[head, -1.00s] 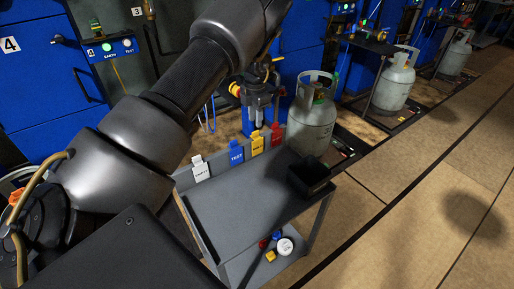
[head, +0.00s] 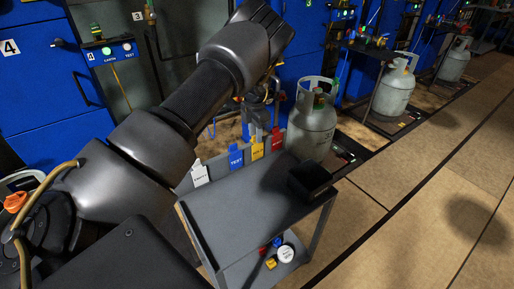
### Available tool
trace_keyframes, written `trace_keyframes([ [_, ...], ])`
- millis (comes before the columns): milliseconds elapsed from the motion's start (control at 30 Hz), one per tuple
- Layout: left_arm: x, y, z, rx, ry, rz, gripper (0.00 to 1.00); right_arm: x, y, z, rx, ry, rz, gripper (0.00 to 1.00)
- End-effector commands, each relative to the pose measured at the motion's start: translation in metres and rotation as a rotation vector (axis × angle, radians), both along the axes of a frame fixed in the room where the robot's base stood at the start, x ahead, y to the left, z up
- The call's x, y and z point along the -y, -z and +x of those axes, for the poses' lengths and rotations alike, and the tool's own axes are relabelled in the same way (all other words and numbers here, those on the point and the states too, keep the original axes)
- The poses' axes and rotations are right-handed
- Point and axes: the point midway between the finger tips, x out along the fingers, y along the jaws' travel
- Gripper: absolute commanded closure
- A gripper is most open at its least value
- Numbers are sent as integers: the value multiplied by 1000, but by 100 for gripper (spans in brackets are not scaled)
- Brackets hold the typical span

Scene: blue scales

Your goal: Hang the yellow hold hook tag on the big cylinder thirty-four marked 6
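The yellow tag (head: 257,148) stands in a row with white, blue and red tags along the back edge of the grey cart. A big grey cylinder (head: 312,128) stands just behind the cart on the right. Two more cylinders (head: 394,88) (head: 455,60) stand farther along the row. No 6 is readable on or near any cylinder. My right gripper is out of view.
The grey cart (head: 245,205) carries a black open box (head: 311,181) at its right end. Small coloured items and a white round piece (head: 286,253) lie on its lower shelf. Blue cabinets (head: 30,80) line the back. The floor to the right is clear.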

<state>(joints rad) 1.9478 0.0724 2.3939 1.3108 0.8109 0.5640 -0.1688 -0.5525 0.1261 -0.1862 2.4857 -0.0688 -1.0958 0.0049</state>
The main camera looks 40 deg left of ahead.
Motion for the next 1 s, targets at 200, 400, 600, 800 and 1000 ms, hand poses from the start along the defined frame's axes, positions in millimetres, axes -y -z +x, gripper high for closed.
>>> trace_keyframes([
  [200, 0, 0, 0, 0, 0, 0, 100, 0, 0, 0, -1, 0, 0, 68],
  [400, 0, -1, 0, 0, 0, 0, 100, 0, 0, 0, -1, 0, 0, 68],
  [600, 0, -7, 0, 0, 0, 1, 100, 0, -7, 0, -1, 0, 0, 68],
  [800, 0, -18, 0, 0, 0, 0, 100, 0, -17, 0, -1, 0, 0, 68],
  [1000, 0, -29, 0, -1, 0, 1, 100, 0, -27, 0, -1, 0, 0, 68],
])
